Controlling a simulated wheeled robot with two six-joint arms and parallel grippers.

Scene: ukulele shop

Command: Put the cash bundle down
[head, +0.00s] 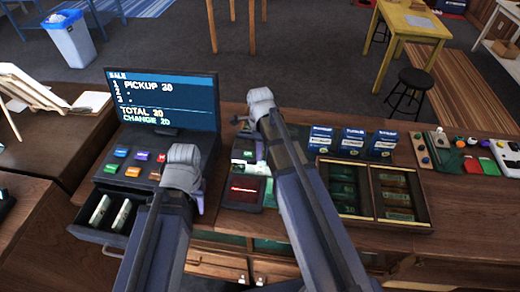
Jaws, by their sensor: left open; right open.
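No cash bundle shows clearly in either gripper. Two pale, green-edged bundles (121,215) that look like banknotes stand in the open drawer (88,233) of the cash register at the left. My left gripper (197,200) is open, over the right side of the register, with its fingers mostly hidden by its own wrist. My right gripper (243,122) is open, higher up near the counter's back edge; its arm crosses the middle of the counter. Beneath it, a small dark device (243,192) with a red strip is partly covered by my arm.
The register screen (165,98) reads TOTAL 20, CHANGE 20. An open wooden case (433,225) with dark green packets lies right of my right arm. Blue-and-white boxes (352,142) stand behind it. Coloured small items (475,150) sit at far right. Bare counter shows at lower right.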

